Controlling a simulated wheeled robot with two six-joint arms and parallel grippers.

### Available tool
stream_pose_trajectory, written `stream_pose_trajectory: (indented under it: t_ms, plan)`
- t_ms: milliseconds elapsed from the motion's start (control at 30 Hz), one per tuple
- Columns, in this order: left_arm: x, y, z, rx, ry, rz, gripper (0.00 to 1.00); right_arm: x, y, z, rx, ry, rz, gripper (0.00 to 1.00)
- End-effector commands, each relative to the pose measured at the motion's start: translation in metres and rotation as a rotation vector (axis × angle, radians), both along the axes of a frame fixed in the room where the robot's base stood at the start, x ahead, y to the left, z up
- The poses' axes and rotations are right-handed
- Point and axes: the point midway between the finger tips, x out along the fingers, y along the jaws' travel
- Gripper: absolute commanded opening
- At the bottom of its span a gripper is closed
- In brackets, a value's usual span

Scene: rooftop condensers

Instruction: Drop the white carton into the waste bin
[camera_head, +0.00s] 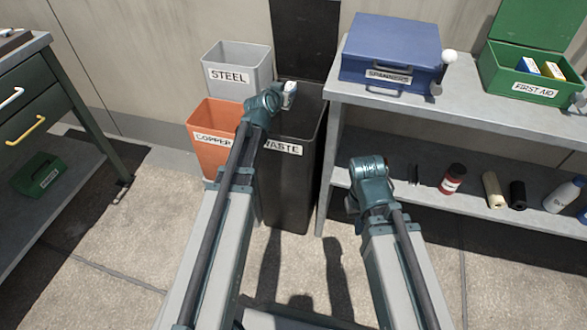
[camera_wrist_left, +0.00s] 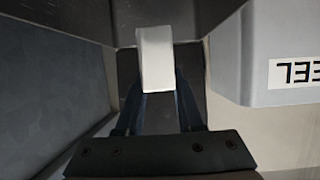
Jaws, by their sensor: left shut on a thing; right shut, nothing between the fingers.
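The white carton (camera_head: 290,93) is at the tip of my left gripper (camera_head: 280,97), which is shut on it and holds it over the mouth of the waste bin. In the left wrist view the carton (camera_wrist_left: 155,58) shows between the two fingers of my left gripper (camera_wrist_left: 158,90). The waste bin (camera_head: 289,185) is tall and black, with its lid standing up behind it and a WASTE label in front. My right gripper (camera_head: 355,204) is shut and empty, low in front of the shelf; its fingers are mostly hidden by its wrist.
The grey STEEL bin (camera_head: 238,83) and orange COPPER bin (camera_head: 207,158) stand left of the waste bin. A grey bench (camera_head: 420,97) at right carries a blue box (camera_head: 392,48) and a green first aid box (camera_head: 530,85). Its lower shelf holds bottles, including a red one (camera_head: 453,179).

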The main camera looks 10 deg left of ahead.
Motion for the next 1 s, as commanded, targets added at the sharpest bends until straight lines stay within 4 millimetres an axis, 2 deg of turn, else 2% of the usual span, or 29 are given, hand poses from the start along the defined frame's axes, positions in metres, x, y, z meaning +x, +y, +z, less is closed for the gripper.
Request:
stream_pose_trajectory:
  t_ms: [33,100,300,633,667,700,833,1000]
  plan:
    - [0.0,0.0,-0.012,0.0,0.0,0.0,0.0,0.0,0.0,-0.012,0.0,0.0,0.001,0.0]
    - [0.0,0.0,-0.021,0.0,0.0,0.0,0.0,0.0,0.0,-0.021,-0.001,-0.001,0.002,0.0]
    - [0.0,0.0,-0.038,0.0,0.0,0.0,0.0,0.0,0.0,-0.038,0.002,-0.001,0.006,0.0]
    - [0.0,0.0,-0.038,0.0,0.0,0.0,0.0,0.0,0.001,-0.038,0.003,0.0,0.007,0.0]
    - [0.0,0.0,-0.038,0.0,0.0,0.0,0.42,0.0,0.001,-0.038,0.003,0.0,0.007,0.0]
    - [0.0,0.0,-0.038,0.0,0.0,0.0,0.49,0.0,0.001,-0.038,0.003,0.0,0.007,0.0]
    - [0.0,0.0,-0.038,0.0,0.0,0.0,0.72,0.0,0.0,-0.038,0.003,0.0,0.007,0.0]
    - [0.0,0.0,-0.038,0.0,0.0,0.0,0.72,0.0,0.0,-0.038,0.003,-0.001,0.006,0.0]
